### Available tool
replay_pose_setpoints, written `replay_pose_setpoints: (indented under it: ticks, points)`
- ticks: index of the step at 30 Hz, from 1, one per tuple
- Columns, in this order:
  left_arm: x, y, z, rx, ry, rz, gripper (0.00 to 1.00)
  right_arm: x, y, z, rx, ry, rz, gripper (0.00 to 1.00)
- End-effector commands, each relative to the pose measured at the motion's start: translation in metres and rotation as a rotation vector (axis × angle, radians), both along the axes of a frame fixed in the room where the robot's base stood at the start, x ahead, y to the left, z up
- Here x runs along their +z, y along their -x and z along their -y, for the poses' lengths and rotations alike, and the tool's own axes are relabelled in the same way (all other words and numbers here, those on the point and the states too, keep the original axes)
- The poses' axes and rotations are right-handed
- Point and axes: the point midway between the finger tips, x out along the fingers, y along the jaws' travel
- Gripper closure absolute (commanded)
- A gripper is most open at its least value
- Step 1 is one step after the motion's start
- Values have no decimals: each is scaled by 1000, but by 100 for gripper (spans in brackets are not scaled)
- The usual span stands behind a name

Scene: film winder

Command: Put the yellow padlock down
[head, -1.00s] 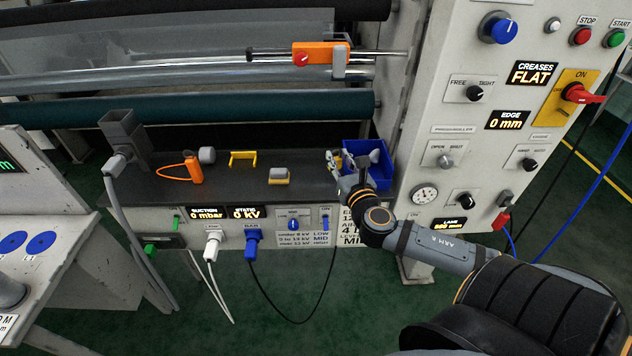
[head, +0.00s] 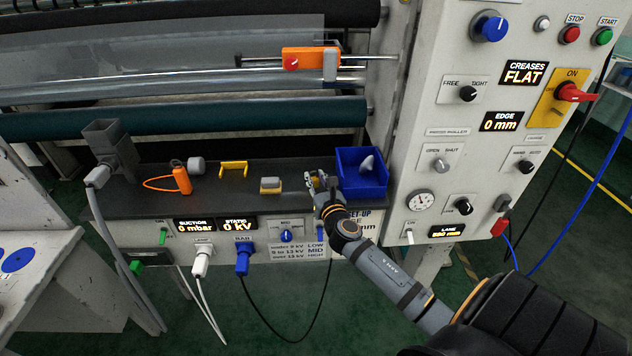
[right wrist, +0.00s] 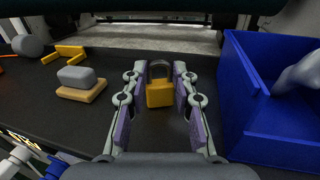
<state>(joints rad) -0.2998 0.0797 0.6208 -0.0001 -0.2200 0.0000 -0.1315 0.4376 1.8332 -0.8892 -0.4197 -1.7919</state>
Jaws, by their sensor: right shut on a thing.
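The yellow padlock (right wrist: 160,94), with a grey shackle, shows in the right wrist view between the fingertips of my right gripper (right wrist: 161,92). The gripper is shut on it. The padlock is upright over the dark shelf (right wrist: 140,143); I cannot tell whether its base touches the shelf. In the head view my right gripper (head: 318,182) is just left of the blue bin (head: 361,187) and largely hides the padlock. My left gripper is not in view.
The blue bin also shows in the right wrist view (right wrist: 235,105), holding a pale object (right wrist: 300,74). Left on the shelf are a grey-topped yellow block (head: 270,185), a yellow bracket (head: 233,168), an orange tool (head: 182,180) and a grey cylinder (head: 196,164).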

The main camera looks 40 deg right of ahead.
Motion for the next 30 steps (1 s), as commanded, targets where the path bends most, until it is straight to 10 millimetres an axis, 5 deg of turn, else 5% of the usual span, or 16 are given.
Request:
replay_pose_setpoints:
  ticks: [7,8,12,23,30]
  points:
    - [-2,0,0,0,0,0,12,-3,0,0,0,0,0,100]
    - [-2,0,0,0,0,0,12,-2,0,0,0,0,0,70]
    - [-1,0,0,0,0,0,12,-2,0,0,0,0,0,51]
    - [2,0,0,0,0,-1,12,3,2,0,0,1,0,50]
    - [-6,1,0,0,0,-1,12,-2,51,-16,3,4,-4,50]
